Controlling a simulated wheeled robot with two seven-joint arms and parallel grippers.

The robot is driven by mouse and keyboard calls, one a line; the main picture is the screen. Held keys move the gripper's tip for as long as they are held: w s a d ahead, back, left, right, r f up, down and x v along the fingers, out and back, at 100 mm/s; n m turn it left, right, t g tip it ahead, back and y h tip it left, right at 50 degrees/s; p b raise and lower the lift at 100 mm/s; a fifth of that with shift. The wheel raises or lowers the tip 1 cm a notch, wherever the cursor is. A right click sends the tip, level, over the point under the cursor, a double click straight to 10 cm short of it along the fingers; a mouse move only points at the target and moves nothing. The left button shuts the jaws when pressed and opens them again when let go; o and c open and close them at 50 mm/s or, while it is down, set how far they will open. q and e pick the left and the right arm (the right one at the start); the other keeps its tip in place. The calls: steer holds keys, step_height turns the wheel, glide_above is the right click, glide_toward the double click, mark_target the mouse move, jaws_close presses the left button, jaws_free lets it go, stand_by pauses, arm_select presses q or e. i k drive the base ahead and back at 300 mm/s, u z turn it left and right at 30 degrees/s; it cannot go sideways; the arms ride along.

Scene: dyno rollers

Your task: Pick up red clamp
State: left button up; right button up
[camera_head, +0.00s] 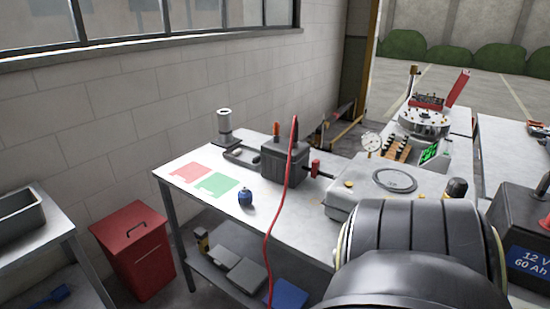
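A red cable (286,190) rises to a thin red tip above a dark grey box-shaped device (285,162) on the workbench and hangs down past the bench front. A slim red end piece (294,126) at its top may be the red clamp, but it is too small to be sure. A red-handled part (315,168) sticks out at the device's right side. A large dark rounded part of my own body fills the lower right and hides part of the bench. Neither of my grippers shows.
The workbench (262,212) carries red and green mats, a blue round object (245,197) and a gauge (371,142). A red bin (133,250) stands left of it. A black 12 V battery (522,240) is at right.

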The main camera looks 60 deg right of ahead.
mark_target(315, 163)
steer(key=z, duration=0.4)
steer(key=i, duration=1.7)
steer(key=z, duration=1.8)
steer(key=i, duration=0.7)
steer(key=z, duration=0.65)
